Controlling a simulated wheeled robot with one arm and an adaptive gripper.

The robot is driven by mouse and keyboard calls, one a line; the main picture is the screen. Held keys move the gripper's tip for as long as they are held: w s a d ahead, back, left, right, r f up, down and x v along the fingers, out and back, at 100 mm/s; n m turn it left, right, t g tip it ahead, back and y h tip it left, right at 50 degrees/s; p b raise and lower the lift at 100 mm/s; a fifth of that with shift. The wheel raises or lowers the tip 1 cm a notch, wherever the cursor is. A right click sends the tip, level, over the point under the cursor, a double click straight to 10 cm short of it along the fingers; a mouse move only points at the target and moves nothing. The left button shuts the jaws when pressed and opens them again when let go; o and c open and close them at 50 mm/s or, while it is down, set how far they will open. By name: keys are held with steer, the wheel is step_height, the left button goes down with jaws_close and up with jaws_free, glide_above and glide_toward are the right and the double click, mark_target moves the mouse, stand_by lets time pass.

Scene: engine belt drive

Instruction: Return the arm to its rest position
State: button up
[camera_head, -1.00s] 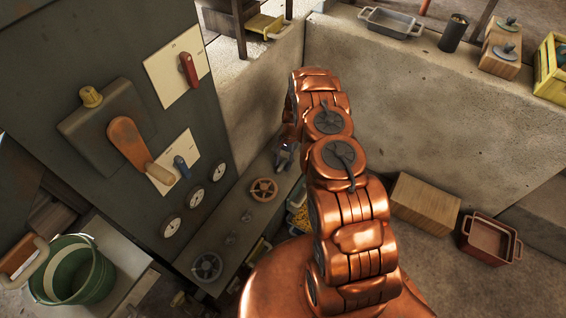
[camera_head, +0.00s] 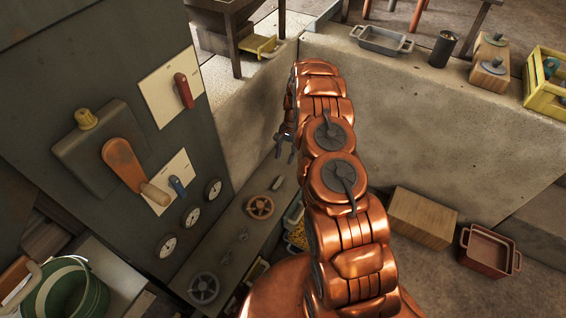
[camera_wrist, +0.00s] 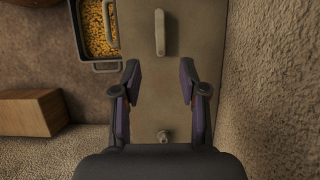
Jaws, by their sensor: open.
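My copper-coloured arm reaches up through the middle of the head view and bends over at the top. My gripper (camera_head: 285,143) hangs small and dark at the arm's left side, above the grey bench. In the wrist view my gripper (camera_wrist: 159,90) shows open, its two fingers apart with nothing between them. Below the fingers lies the bench top (camera_wrist: 202,20), with a light handle-like lever (camera_wrist: 159,33) ahead of the gap and a small knob (camera_wrist: 163,136) nearer the palm.
A grey panel (camera_head: 75,190) with an orange-handled lever (camera_head: 124,166) and gauges stands left. A concrete wall (camera_head: 420,120) runs behind my arm. A wooden box (camera_head: 422,217) and red tray (camera_head: 489,250) lie right. A green bucket (camera_head: 65,292) stands front left. A pan of yellow bits (camera_wrist: 98,30) is beside the bench.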

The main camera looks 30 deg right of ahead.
stand_by(0.5)
steer(key=s+a+r+n, duration=0.2)
steer(key=s+a+r, duration=0.2)
steer(key=r, duration=0.5)
steer(key=s+a+r+n+h, duration=0.15)
steer(key=s+a+r, duration=0.3)
steer(key=r, duration=0.45)
steer(key=s+a+r+n, duration=0.3)
steer(key=a+r, duration=0.2)
steer(key=r, duration=0.4)
steer(key=s+a+r+n+h, duration=0.15)
steer(key=s+r, duration=0.35)
steer(key=s, duration=0.9)
steer(key=s+r+n+h, duration=0.1)
steer(key=s+r+n, duration=0.25)
steer(key=s, duration=1.05)
step_height(320, 180, up, 23)
steer(key=s+p, duration=0.1)
steer(key=p, duration=2)
steer(key=shift+s+t, duration=0.3)
steer(key=shift+t, duration=0.1)
steer(key=shift+s, duration=0.1)
